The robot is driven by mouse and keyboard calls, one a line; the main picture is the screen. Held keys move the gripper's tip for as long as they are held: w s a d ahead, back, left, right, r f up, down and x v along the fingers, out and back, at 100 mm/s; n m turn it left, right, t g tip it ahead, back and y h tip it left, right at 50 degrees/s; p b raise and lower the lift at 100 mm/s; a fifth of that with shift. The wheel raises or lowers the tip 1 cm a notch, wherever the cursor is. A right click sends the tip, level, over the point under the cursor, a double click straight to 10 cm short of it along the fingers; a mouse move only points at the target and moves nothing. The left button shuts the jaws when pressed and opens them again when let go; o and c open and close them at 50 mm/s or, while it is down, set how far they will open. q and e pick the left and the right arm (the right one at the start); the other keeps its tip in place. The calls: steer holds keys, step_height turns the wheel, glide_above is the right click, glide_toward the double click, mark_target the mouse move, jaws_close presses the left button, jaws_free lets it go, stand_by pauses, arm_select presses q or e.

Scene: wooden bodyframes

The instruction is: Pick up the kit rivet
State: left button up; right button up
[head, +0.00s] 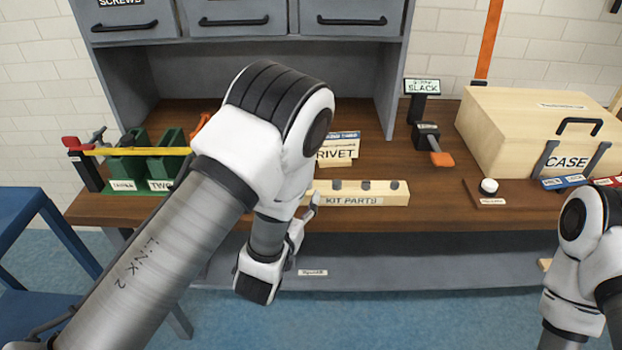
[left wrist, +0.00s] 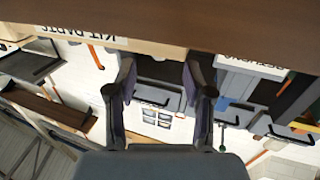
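The wooden block marked KIT PARTS (head: 330,200) lies near the front edge of the bench, with several dark round pieces along its top. I cannot tell which piece is the kit rivet. A sign reading RIVET (head: 338,153) stands behind the block. My left gripper (head: 311,207) is at the left end of the block, partly hidden by my arm. In the left wrist view my left gripper (left wrist: 160,65) is open with nothing between its fingers, and the KIT PARTS label (left wrist: 82,31) shows upside down. My right arm shows at the right edge, but its gripper is out of view.
A wooden box marked CASE (head: 505,135) stands at the right of the bench. A white button (head: 489,186) sits in front of it. A black tool with an orange end (head: 430,140) lies behind the block. Green bins (head: 128,160) stand at the left. Grey drawers (head: 237,18) are above.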

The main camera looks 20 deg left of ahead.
arm_select(q)
steer(key=w, duration=0.5)
steer(key=shift+w+d, duration=0.1)
steer(key=shift+w, duration=0.05)
steer(key=c, duration=0.9)
steer(key=shift+c, duration=0.2)
steer(key=shift+r, duration=0.1)
